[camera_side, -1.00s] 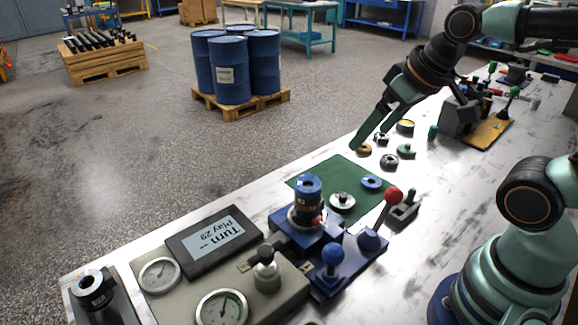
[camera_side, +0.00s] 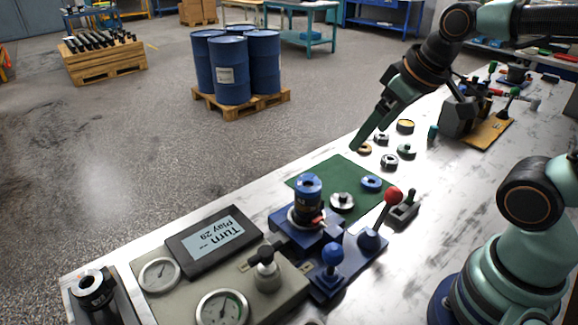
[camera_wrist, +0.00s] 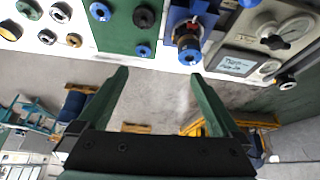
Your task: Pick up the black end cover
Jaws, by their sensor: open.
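Two dark ring-shaped parts lie on the white bench beside the green mat: a nearer one (camera_side: 389,160) and a farther one (camera_side: 381,138). They also show at the upper left of the wrist view, as a dark ring (camera_wrist: 60,12) and another (camera_wrist: 47,36). I cannot tell for certain which is the black end cover. My gripper (camera_wrist: 159,73) is open and empty, its green fingers spread apart. In the side view my gripper (camera_side: 358,143) hangs above the bench's far edge, near the small parts, with its fingers overlapping.
A brown ring (camera_side: 364,149), a yellow-topped part (camera_side: 405,126) and a green part (camera_side: 406,151) lie close around. The blue motor (camera_side: 307,200) and red-knobbed lever (camera_side: 393,195) stand nearer.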

